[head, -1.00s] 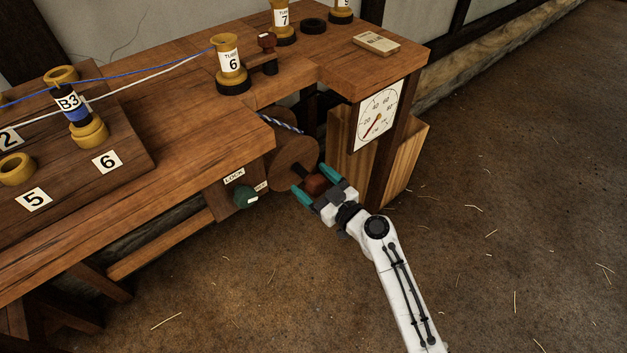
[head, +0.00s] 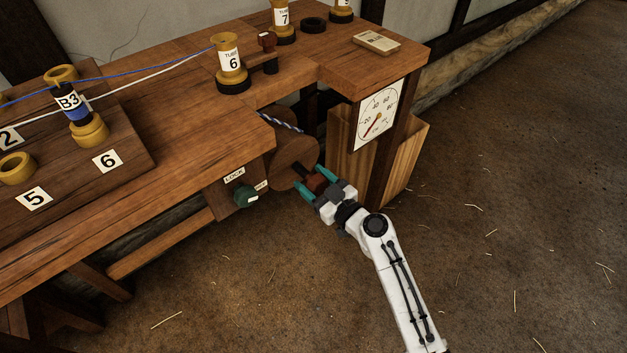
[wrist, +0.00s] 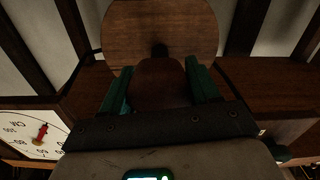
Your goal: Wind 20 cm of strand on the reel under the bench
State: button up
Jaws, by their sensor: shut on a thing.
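The reel (head: 290,158) is a round wooden disc under the bench's right part; it also shows in the wrist view (wrist: 150,22). A blue-and-white twisted strand (head: 283,123) runs onto it from above. My gripper (head: 315,181) has its teal fingers on either side of the reel's red-brown crank handle (wrist: 160,80) and is shut on it. The white dial (head: 388,100), marked in CM, has a red needle pointing lower left, near its low end before 20. A green knob (head: 244,198) is below the LOCK label (head: 234,175), its white mark turned right toward a partly hidden label.
The bench (head: 150,110) stands over the reel. A wooden bin (head: 402,168) and a bench leg are close right of my gripper. Several yellow tubes, including tube 6 (head: 230,65), stand on top. The floor at right is clear.

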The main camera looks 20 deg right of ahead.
jog(key=shift+m, duration=0.4)
jog(key=m+b, duration=0.1)
jog(key=m, duration=0.1)
jog(key=shift+f+m, duration=0.1)
jog(key=shift+m, duration=0.3)
jog(key=m, duration=0.3)
jog(key=shift+m+b, duration=0.3)
jog(key=shift+b, duration=0.1)
jog(key=m, duration=0.3)
jog(key=shift+d+m, duration=0.1)
jog(key=shift+m, duration=0.2)
jog(key=m, duration=0.4)
jog(key=shift+m+p, duration=0.3)
jog(key=shift+p, duration=0.05)
jog(key=m+p, duration=0.1)
jog(key=m, duration=0.2)
jog(key=shift+m, duration=0.3)
jog(key=m+p, duration=0.1)
jog(key=m, duration=0.2)
jog(key=shift+m, duration=0.3)
jog(key=m+p, duration=0.2)
jog(key=m, duration=0.4)
jog(key=shift+f, duration=0.15)
